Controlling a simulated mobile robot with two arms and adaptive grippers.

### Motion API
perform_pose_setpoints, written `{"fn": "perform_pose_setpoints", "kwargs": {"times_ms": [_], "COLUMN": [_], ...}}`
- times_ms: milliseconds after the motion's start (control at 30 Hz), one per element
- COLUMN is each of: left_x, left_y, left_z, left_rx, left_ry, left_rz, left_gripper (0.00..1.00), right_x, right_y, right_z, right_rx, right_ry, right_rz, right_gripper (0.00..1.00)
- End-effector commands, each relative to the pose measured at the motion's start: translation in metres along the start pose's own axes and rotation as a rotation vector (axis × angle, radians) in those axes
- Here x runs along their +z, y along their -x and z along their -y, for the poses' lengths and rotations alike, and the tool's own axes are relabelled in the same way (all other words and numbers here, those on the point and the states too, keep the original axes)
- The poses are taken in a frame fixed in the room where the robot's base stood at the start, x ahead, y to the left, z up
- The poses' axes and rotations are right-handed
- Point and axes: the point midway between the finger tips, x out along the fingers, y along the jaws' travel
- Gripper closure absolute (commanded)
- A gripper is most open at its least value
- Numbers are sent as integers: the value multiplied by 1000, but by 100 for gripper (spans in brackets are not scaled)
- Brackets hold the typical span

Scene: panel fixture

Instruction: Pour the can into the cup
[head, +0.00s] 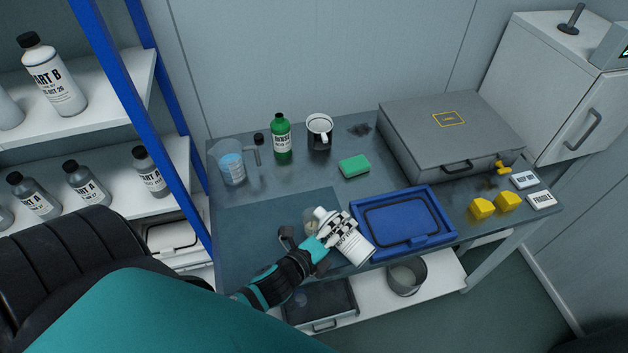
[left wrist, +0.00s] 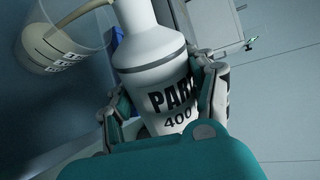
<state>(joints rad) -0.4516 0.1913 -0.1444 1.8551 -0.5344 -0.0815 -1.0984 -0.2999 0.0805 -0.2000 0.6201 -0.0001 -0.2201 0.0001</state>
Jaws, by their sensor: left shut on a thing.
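My left gripper (head: 335,233) is shut on a white can (head: 355,245) with black lettering, above the front of the table. The can is tilted, its neck toward the upper left in the head view. In the left wrist view the can (left wrist: 150,50) shows large between the fingers, with "PAR" and "400" readable. A clear cup (left wrist: 62,42) with printed marks is at the upper left there. A beige stream (left wrist: 85,14) runs into it, and beige liquid lies inside. In the head view the cup (head: 311,228) is small and partly hidden behind the can and gripper. My right gripper is out of view.
A blue tray (head: 450,238) lies right of the can. A grey case (head: 440,125) and yellow blocks (head: 482,208) are at the right.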

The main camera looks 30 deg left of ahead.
Motion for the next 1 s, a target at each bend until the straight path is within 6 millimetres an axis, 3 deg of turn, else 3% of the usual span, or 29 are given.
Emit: {"fn": "perform_pose_setpoints", "kwargs": {"times_ms": [1000], "left_x": [1], "left_y": [1], "left_z": [5], "left_rx": [-3], "left_ry": [45], "left_rz": [-12], "left_gripper": [97], "right_x": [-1], "right_y": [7], "right_z": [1], "right_rx": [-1], "right_ry": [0], "right_rz": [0], "right_gripper": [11]}}
